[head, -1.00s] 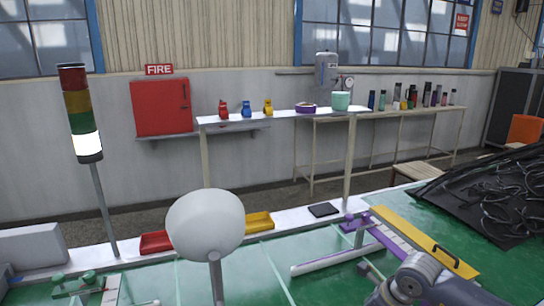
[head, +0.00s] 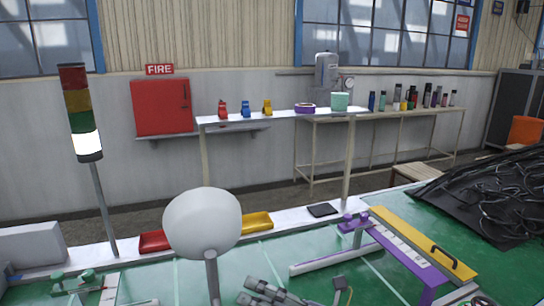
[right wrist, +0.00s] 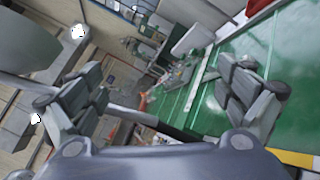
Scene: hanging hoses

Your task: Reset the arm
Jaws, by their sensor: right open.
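My right gripper (head: 258,290) is low in the head view, near the bottom edge, over the green table (head: 330,285). In the right wrist view its two grey fingers (right wrist: 163,88) are wide apart, with nothing held between them. A rounded link of my right arm (head: 465,296) shows at the bottom right of the head view. The rest of this arm is cut off by the frame. My left gripper is not in the head view.
A white globe on a post (head: 203,224) stands left of the right gripper. A purple-and-white rack (head: 405,250) and a yellow panel with a black handle (head: 430,243) lie to the right. Black hoses (head: 495,200) lie farther right. A signal tower (head: 80,110) stands at left.

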